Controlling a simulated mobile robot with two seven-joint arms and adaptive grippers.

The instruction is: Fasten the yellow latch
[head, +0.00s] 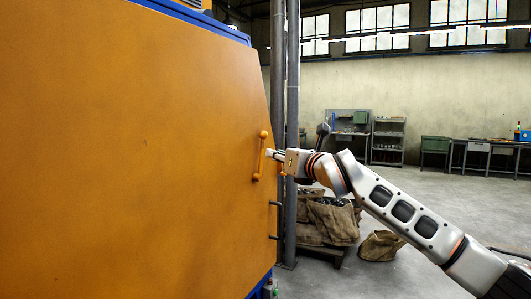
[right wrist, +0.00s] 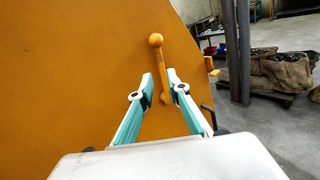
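The yellow latch (head: 261,158) is an orange-yellow lever with a ball end on the large orange panel, near its right edge. It stands nearly upright, ball end up. It also shows in the right wrist view (right wrist: 162,62), tilted slightly. My right gripper (head: 270,153) is just right of the lever in the head view. In the right wrist view the gripper (right wrist: 160,84) is open, its two teal fingers apart with the lever's lower part showing between and beyond the tips. I cannot tell whether a finger touches it. My left gripper is not in view.
The orange panel (head: 130,150) fills the left side. A dark handle (head: 278,220) sits below the latch at its edge. Grey posts (head: 292,120) stand just behind the edge, with sacks (head: 332,220) on a pallet. The floor at right is open; workbenches line the far wall.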

